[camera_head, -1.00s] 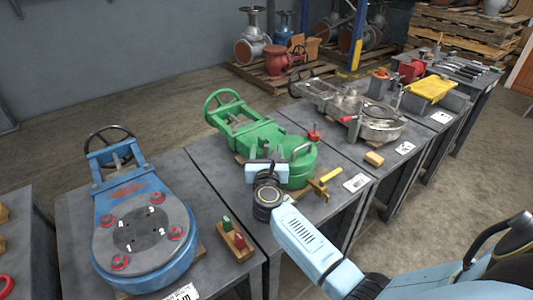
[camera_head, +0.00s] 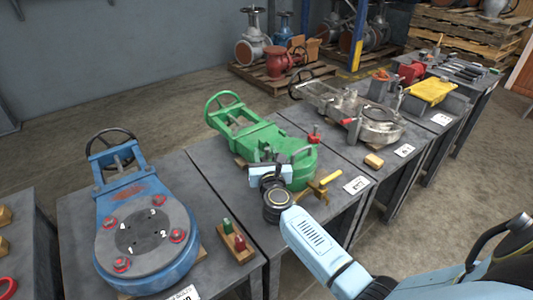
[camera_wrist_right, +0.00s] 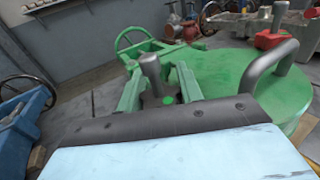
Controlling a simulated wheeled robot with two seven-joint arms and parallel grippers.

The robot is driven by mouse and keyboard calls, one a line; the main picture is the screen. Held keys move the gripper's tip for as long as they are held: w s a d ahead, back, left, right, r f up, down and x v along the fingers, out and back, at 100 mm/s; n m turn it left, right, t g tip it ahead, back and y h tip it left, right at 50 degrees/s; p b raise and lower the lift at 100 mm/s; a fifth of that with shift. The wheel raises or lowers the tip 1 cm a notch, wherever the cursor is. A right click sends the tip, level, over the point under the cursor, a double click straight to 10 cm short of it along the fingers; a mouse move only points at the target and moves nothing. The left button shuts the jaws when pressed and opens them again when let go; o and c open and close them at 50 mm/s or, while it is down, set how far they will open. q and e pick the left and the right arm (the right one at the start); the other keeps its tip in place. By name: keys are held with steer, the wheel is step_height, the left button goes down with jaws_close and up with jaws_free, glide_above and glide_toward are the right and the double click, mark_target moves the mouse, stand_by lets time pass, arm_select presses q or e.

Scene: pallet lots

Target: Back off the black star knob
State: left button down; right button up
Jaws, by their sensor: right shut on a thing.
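The green valve (camera_head: 270,145) lies on the middle bench, with its round body towards me and its handwheel at the far end. My right gripper (camera_head: 268,160) is at the near left side of the round body, shut on a small dark part that I take to be the black star knob. My left gripper is not in view.
A blue valve (camera_head: 145,225) with red-ringed studs is on the left bench, beside a small wooden block (camera_head: 235,243) with green and red pieces. A grey metal valve (camera_head: 380,125) sits on the bench beyond.

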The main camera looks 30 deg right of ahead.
steer(key=o, duration=1)
steer(key=shift+s+a, duration=0.25)
steer(key=shift+s, duration=0.2)
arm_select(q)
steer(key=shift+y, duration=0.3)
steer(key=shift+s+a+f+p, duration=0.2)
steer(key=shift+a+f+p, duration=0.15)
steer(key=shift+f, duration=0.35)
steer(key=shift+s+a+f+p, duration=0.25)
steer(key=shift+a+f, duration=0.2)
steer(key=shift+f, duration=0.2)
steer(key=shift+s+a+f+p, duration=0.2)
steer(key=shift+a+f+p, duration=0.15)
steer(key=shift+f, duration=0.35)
arm_select(e)
steer(key=v, duration=1.2)
steer(key=shift+s, duration=0.25)
